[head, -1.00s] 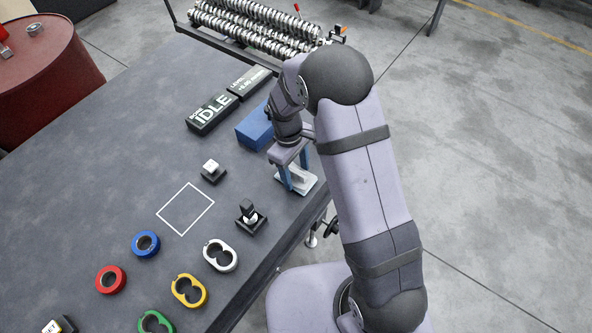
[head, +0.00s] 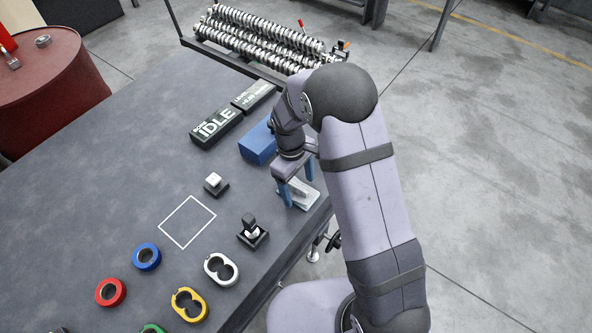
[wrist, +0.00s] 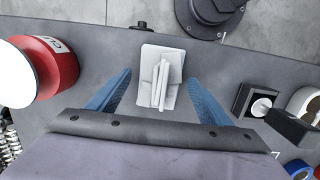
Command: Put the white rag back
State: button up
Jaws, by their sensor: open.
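The white rag (head: 302,195) lies as a pale folded piece near the table's right edge. In the wrist view the rag (wrist: 150,58) has a raised, bunched ridge on a flat white base; I cannot tell whether that base is cloth or a separate pad. My gripper (head: 298,187) points down over it, open, one blue finger on each side. In the wrist view the rag sits between the fingers of my gripper (wrist: 160,78), with clear gaps on both sides. The fingers partly hide it in the head view.
A blue box (head: 256,144) stands just behind my gripper. A red cylinder (wrist: 58,62) shows left in the wrist view. A black switch block (head: 252,235), white ring holder (head: 221,269) and yellow ring holder (head: 189,304) stand nearer. The outlined square (head: 187,222) is empty.

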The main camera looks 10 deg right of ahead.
aim_at(294, 184)
notch_tip(294, 184, up, 12)
jog(key=a+f+b, duration=0.1)
jog(key=b, duration=0.1)
jog(key=s+d+m, duration=0.4)
jog(key=s, duration=0.5)
jog(key=s+d+m+y, duration=0.1)
jog(key=s+d+m, duration=0.2)
jog(key=s, duration=0.6)
jog(key=shift+d+f+m+t, duration=0.35)
jog(key=shift+f+m+t, duration=0.05)
jog(key=shift+m, duration=0.6)
jog(key=shift+s, duration=0.1)
notch_tip(294, 184, up, 5)
jog(key=p, duration=0.5)
jog(key=shift+f, duration=0.1)
